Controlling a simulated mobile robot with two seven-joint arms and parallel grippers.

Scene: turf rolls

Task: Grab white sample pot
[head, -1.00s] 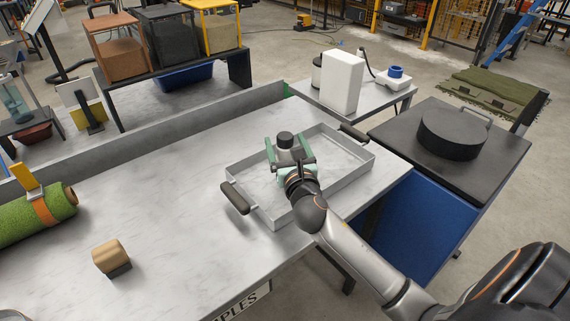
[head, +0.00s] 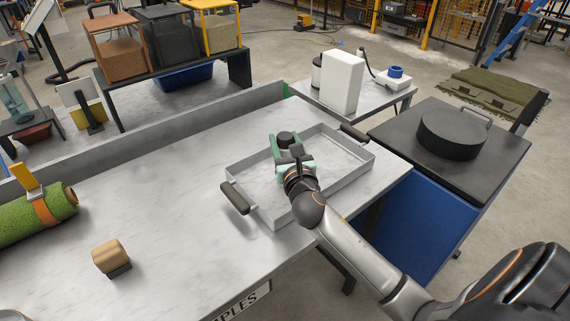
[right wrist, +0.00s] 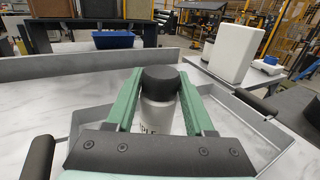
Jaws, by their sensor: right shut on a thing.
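The white sample pot (right wrist: 160,117) with a black lid stands upright between the green fingers of my right gripper (right wrist: 162,105) in the right wrist view. The fingers are shut on its sides. In the head view the pot's black lid (head: 287,138) shows just beyond my right gripper (head: 290,150), and the rest of the pot is mostly hidden by the gripper. Both are over the grey metal tray (head: 345,190) with two dark handles. I cannot tell whether the pot touches the tray floor. My left gripper is not in view.
A wood-topped block (head: 110,257) and a green turf roll (head: 40,215) with an orange band lie at the left of the table. A white box (head: 341,82) stands on a side table behind. A black drum (head: 453,135) sits at the right. The table's middle is clear.

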